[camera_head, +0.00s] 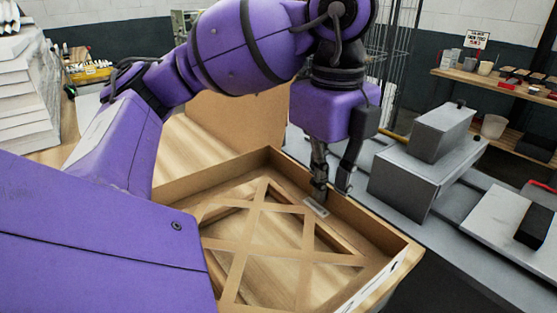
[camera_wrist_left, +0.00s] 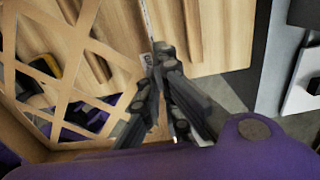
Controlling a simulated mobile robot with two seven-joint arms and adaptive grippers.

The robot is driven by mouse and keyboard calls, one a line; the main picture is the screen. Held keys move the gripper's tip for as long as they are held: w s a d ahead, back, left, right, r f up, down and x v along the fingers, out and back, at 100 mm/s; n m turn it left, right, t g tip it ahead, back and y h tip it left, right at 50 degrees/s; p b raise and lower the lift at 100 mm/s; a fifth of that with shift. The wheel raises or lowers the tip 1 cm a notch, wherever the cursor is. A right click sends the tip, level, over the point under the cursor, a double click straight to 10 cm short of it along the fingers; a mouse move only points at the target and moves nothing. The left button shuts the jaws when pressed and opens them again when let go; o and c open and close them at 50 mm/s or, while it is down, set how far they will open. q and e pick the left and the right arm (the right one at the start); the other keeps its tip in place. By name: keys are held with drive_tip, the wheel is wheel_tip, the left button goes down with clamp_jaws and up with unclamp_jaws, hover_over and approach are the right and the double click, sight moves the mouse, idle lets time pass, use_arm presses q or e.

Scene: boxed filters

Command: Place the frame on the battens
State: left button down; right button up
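The frame (camera_head: 394,249) is a brown cardboard surround with a crossed lattice in it. It fills the lower middle of the head view, over pale wood. The lattice shows at the left of the left wrist view (camera_wrist_left: 62,82). Wooden strips, likely the battens (camera_wrist_left: 181,30), show in the left wrist view. My left gripper (camera_head: 331,191) points down at the frame's far right wall, also in the left wrist view (camera_wrist_left: 156,62). Its fingers look partly apart in the head view; whether they pinch the wall is unclear. I cannot tell if the frame touches the battens. My right gripper is out of view.
A grey metal block (camera_head: 420,172) with a smaller block (camera_head: 441,130) on it stands on a grey bench at right. A brown panel (camera_head: 235,122) stands behind the frame. White stacked items (camera_head: 22,95) are at far left. Shelves (camera_head: 500,84) hold small items.

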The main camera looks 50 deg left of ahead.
use_arm(q)
drive_tip(key=w+a+f, duration=0.2)
drive_tip(key=w, duration=0.1)
drive_tip(key=w+a+f, duration=0.6)
drive_tip(key=shift+w+f, duration=0.1)
drive_tip(key=shift+w, duration=0.15)
drive_tip(key=f, duration=0.3)
drive_tip(key=w+f, duration=0.1)
drive_tip(key=shift+w+a+f, duration=0.1)
drive_tip(key=shift+a+f, duration=0.25)
drive_tip(key=shift+a, duration=0.05)
drive_tip(key=c, duration=2.4)
unclamp_jaws()
drive_tip(key=shift+f, duration=0.15)
drive_tip(key=o, duration=0.4)
